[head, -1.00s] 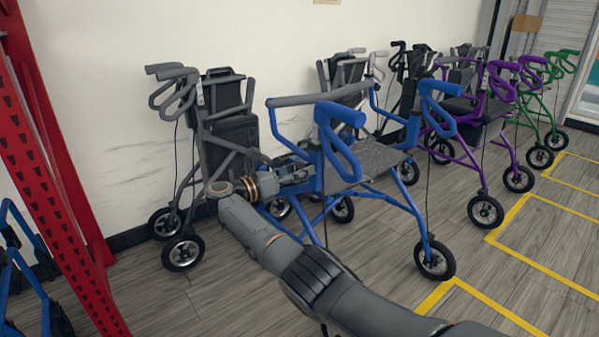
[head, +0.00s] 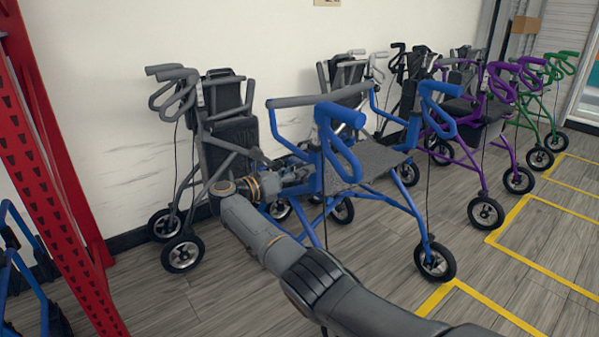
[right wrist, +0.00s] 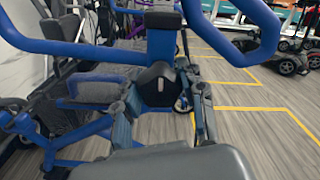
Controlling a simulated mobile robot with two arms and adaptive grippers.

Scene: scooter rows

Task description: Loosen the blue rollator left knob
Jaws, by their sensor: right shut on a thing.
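The blue rollator (head: 400,195) stands upright on the floor in the middle of the head view, with blue handles, a dark seat and black wheels. My right gripper (head: 300,178) is at the side of its frame, below the nearer handle. In the right wrist view, a black knob (right wrist: 160,84) with a light mark sits on the blue upright. The two fingers of my right gripper (right wrist: 161,106) are on either side of it, shut on it. In the head view the knob is hidden behind the gripper and frame. My left gripper is not in view.
A grey rollator (head: 228,135) stands by the wall, just behind my right gripper. A purple rollator (head: 490,115) and a green one (head: 550,95) stand to the right. A red rack upright (head: 50,170) is at the left. Yellow lines mark open floor at the right.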

